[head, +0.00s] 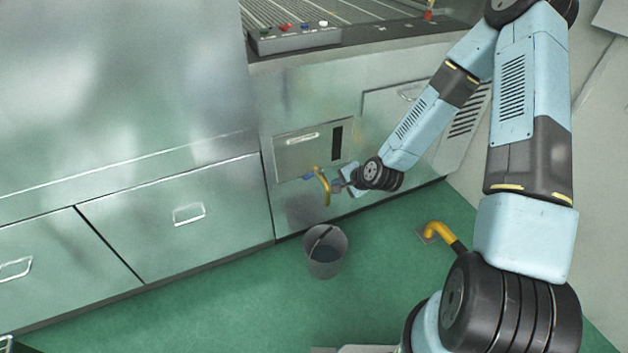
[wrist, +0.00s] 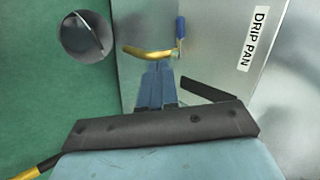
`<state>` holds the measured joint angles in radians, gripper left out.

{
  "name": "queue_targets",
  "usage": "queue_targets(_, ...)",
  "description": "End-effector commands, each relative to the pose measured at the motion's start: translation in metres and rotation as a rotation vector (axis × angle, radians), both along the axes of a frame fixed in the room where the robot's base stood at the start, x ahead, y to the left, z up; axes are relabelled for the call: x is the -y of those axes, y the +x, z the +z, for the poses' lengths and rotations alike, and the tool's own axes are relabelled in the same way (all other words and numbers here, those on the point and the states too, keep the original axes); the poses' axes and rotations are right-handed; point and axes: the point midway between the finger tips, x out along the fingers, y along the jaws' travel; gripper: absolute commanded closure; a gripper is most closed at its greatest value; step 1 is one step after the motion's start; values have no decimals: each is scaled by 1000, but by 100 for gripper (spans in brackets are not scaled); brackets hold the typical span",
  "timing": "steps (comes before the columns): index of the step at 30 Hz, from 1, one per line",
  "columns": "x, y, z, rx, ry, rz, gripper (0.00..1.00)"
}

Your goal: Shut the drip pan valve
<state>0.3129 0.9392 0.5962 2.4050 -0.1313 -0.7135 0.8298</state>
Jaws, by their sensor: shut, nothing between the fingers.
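The drip pan valve is a brass tap with a curved spout (head: 326,190) on the steel cabinet front; the spout also shows in the wrist view (wrist: 140,52). Its blue lever (wrist: 181,28) stands crosswise to the spout in the wrist view, and in the head view the lever (head: 308,177) points left. My gripper (head: 334,184) is shut and empty, just right of the tap. In the wrist view its blue fingertips (wrist: 159,65) reach the near side of the brass body; I cannot tell whether they touch. The lever is clear of the fingers.
A panel with a dark slot (head: 310,150) is above the tap; the wrist view shows a DRIP PAN label (wrist: 253,38). A grey bucket (head: 325,252) stands on the green floor below.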

Motion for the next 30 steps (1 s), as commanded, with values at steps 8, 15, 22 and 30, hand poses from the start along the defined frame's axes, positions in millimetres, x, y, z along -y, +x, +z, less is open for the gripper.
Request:
queue_targets(8,-9,2,-11,-7,40,-28,100)
queue_targets(15,-26,19,-34,-7,38,-25,100)
queue_targets(22,-46,41,-62,-6,38,-26,100)
queue_targets(30,-70,68,-75,-5,37,-26,100)
